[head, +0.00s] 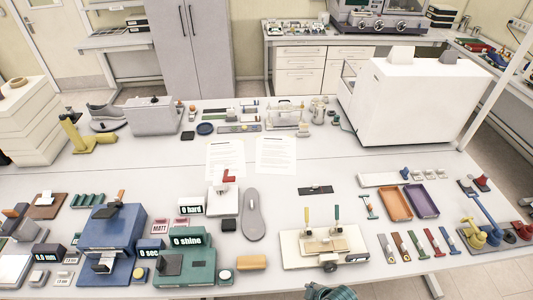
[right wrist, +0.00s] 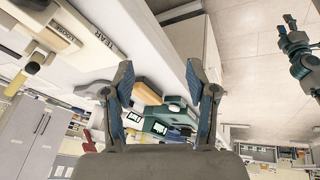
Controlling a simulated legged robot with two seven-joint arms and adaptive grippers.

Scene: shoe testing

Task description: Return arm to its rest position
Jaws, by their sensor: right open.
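My right gripper (right wrist: 159,66) is in the right wrist view with its two blue-padded fingers spread apart. Nothing is held between them. Beyond the fingers, the green device (right wrist: 172,118) with lit displays shows at a distance. A dark part of my own arm (head: 332,292) shows at the bottom edge of the head view, in front of the table. Another dark gripper (right wrist: 287,26), apparently my left one, shows at the right of the right wrist view over the floor. It is too small to tell whether its fingers are apart.
The white table (head: 330,165) carries a blue device (head: 112,238), a green device (head: 186,262), a cream device (head: 322,247), a grey insole (head: 252,215), trays (head: 395,203) and several small tools. A large white box (head: 410,105) stands at the back right. The table's centre is fairly clear.

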